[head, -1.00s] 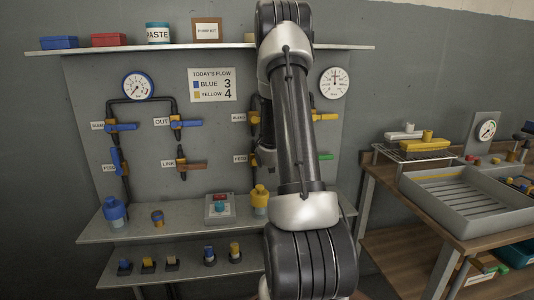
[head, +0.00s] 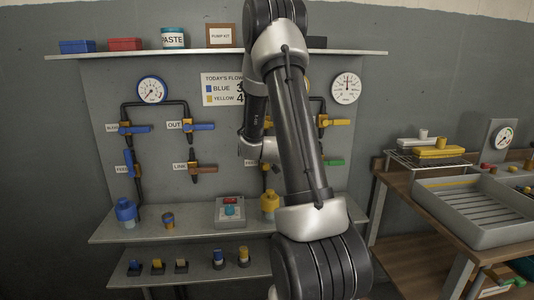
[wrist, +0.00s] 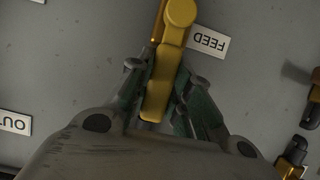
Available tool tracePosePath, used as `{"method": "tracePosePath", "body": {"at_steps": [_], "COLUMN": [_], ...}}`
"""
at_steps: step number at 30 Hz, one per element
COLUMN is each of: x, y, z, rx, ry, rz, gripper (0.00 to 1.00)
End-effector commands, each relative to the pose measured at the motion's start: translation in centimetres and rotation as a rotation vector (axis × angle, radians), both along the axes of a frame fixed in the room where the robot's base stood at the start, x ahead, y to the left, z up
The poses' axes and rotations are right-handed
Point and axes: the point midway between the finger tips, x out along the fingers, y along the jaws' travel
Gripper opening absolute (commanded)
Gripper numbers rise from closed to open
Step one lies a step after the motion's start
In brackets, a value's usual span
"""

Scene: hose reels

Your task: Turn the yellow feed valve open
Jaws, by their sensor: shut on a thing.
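In the wrist view the yellow feed valve's handle (wrist: 160,85) runs down from its round hub (wrist: 180,12), beside an upside-down FEED label (wrist: 208,42). My gripper (wrist: 163,78) is shut on the handle, one finger on each side of it. In the head view my arm hides the yellow feed valve and my fingertips. Only part of my wrist shows, left of the arm near the panel.
The grey panel also carries blue-handled valves (head: 136,128), an orange LINK handle (head: 204,170) and another yellow handle (head: 337,122). A shelf below holds a blue bottle (head: 126,212) and a yellow bottle (head: 269,206). A workbench with a grey tray (head: 420,190) stands at right.

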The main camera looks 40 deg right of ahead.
Motion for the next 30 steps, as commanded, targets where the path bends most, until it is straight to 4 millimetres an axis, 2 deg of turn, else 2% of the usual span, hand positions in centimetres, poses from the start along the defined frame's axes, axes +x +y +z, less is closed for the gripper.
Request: {"method": "tracePosePath", "body": {"at_steps": [11,12,15,25,30], "x": [0.0,0.0,0.0,-0.1,-1.5], "y": [0.1,0.1,0.1,0.1,1.0], "z": [-0.1,-0.1,-0.1,0.0,0.8], "rx": [-0.004,-0.004,-0.004,-0.003,-0.003], "ry": [0.004,0.004,0.004,0.002,0.002], "rz": [0.002,0.002,0.002,0.001,0.001], "gripper": [0.00,0.24,0.42,0.43,0.43]}}
